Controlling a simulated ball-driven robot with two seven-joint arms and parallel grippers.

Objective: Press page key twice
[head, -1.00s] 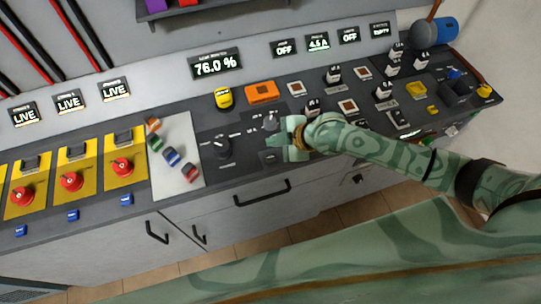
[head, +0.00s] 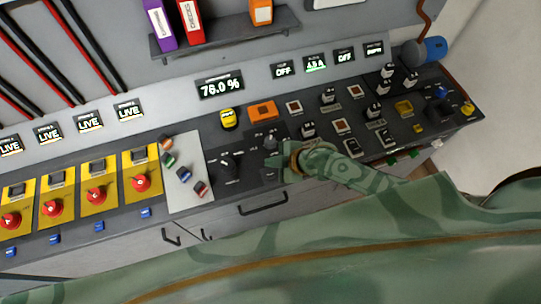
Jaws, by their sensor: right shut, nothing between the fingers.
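My right gripper (head: 280,162) is shut and empty, low over the dark console, its fingers pointing left. A small dark key (head: 270,176) sits on the console close below the fingertips; its label is too small to read, so I cannot tell whether it is the page key. Whether the fingers touch anything is unclear. A large display (head: 220,85) on the back panel reads 76.0 %. My left gripper is not in view.
A black rotary knob (head: 229,162) and a pale plate (head: 186,185) with coloured pieces lie to the left. Yellow panels with red rotary switches (head: 141,183) are farther left. A yellow button (head: 228,118), an orange block (head: 262,111) and several toggles (head: 308,129) stand behind and right.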

